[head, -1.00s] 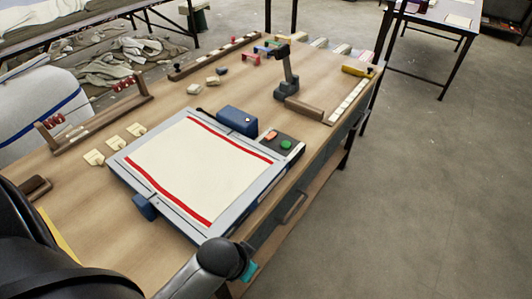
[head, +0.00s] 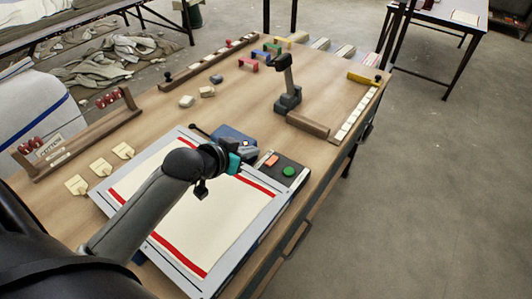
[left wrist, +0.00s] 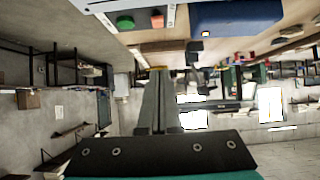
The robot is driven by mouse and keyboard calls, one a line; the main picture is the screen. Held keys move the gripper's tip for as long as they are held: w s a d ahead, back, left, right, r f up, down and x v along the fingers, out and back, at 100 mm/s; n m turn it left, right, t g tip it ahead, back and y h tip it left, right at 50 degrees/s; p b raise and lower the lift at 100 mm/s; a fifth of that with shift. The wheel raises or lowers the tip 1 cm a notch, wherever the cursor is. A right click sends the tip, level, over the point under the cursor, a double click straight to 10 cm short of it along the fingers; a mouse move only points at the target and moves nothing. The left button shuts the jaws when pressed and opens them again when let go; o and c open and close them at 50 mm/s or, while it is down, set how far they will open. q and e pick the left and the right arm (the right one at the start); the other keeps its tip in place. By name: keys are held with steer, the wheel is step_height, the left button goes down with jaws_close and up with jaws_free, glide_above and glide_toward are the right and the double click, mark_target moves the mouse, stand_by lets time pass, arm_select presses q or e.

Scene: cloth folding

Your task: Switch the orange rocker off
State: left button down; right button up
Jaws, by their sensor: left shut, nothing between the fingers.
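The orange rocker (head: 271,160) sits on a dark control panel (head: 279,168) at the right corner of the press frame, beside a round green button (head: 289,171). In the left wrist view the rocker (left wrist: 157,21) shows small near the top, with the green button (left wrist: 125,22) to its left. Whether the rocker is on or off is too small to tell. My left gripper (head: 236,163) is just left of the panel in the head view, above the framed cloth. Its fingers (left wrist: 158,75) are shut and empty, apart from the rocker. My right gripper is out of view.
A blue box (head: 231,136) stands behind the gripper and partly hidden by it; it also shows in the left wrist view (left wrist: 235,18). The white cloth with red stripes (head: 215,222) lies flat in the frame. A dark upright tool (head: 287,88) stands farther back.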

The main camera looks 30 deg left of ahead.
arm_select(q)
steer(key=b, duration=0.3)
glide_above(276, 158)
steer(key=s, duration=0.4)
steer(key=f, duration=0.5)
steer(key=shift+w+a+f, duration=0.25)
steer(key=shift+a+f, duration=0.05)
steer(key=f, duration=0.3)
steer(key=shift+s, duration=0.4)
steer(key=shift+s+a+f, duration=0.1)
steer(key=shift+s+f, duration=0.05)
steer(key=shift+f, duration=0.3)
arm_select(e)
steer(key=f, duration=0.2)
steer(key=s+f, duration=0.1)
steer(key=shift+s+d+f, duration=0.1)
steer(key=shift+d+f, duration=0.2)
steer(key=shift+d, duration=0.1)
